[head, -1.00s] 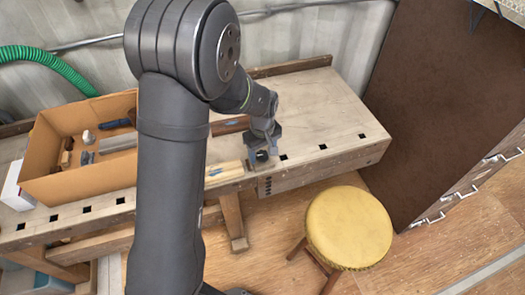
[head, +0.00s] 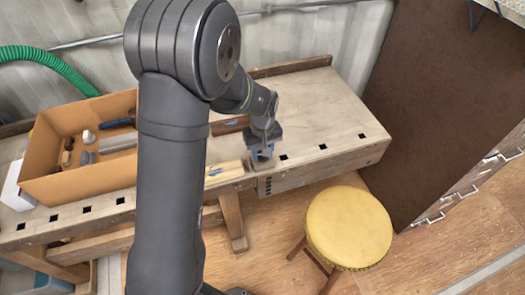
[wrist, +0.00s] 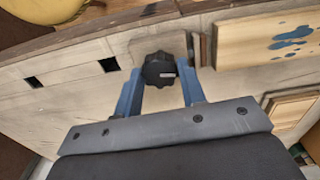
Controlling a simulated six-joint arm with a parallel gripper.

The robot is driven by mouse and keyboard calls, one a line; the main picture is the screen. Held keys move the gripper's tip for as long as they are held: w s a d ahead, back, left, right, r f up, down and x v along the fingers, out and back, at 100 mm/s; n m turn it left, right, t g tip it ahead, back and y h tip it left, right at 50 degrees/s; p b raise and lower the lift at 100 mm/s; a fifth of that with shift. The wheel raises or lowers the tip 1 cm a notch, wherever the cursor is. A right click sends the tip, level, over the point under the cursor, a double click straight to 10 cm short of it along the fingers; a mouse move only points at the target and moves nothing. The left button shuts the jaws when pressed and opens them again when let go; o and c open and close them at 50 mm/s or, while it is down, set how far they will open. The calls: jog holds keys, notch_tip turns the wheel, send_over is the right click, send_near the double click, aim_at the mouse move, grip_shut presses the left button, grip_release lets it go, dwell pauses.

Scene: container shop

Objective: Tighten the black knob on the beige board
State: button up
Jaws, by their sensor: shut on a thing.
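The black knob (wrist: 159,72) has a lobed rim and a small pale mark on its top, and sits between my two blue fingers in the wrist view. My gripper (wrist: 160,80) is shut on it, one finger at each side. In the head view my gripper (head: 262,157) points down near the front edge of the workbench and hides the knob.
A wooden piece with blue stains (head: 224,173) lies just left of my gripper. An open cardboard box (head: 95,176) with tools stands on the bench (head: 325,112) at left. A yellow stool (head: 348,226) stands in front. The bench's right part is clear.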

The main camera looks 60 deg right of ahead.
jog(key=m, duration=0.5)
jog(key=shift+m, duration=0.3)
jog(key=m, duration=0.9)
jog(key=shift+m, duration=0.4)
jog(key=m, duration=0.4)
jog(key=shift+m, duration=0.4)
jog(key=o, duration=1)
